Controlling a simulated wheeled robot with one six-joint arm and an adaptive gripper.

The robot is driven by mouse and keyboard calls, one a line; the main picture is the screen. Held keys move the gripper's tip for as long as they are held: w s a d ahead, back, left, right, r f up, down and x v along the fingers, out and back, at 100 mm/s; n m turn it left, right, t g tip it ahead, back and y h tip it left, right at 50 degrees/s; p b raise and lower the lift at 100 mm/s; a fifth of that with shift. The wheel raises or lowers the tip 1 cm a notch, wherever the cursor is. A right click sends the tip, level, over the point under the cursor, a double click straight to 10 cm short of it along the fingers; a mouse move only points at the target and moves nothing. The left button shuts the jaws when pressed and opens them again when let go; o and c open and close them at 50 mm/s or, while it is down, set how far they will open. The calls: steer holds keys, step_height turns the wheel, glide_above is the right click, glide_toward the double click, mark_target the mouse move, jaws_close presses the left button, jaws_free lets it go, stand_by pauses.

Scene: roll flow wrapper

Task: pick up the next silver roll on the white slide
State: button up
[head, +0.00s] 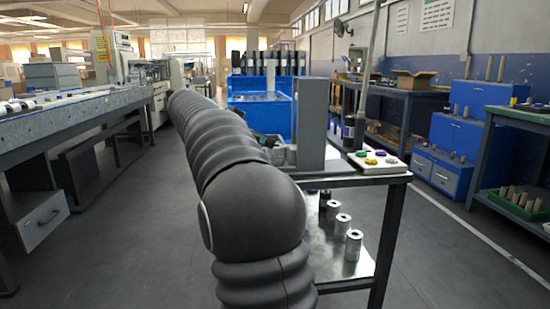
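Several silver rolls stand in a row on a pale, shiny surface (322,262) below the table top, which looks like the white slide. The nearest silver roll (353,246) is at the front right. Another silver roll (342,228) is just behind it, and a third silver roll (332,211) is farther back. A darker roll end shows behind these, partly under the table top. My black, ribbed arm crosses the middle of the view and hides the left part of this surface. I cannot make out my gripper.
A metal table (345,180) above the rolls carries a grey upright housing (312,120) and a button box (378,162). A blue bin (262,108) stands behind. A long bench (70,120) is at left, blue cabinets (455,140) at right. Floor is clear on both sides.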

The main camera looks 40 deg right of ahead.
mark_target(275, 155)
steer(key=shift+x, duration=3.15)
steer(key=shift+w+a, duration=0.1)
steer(key=shift+w, duration=0.05)
steer(key=c, duration=1.4)
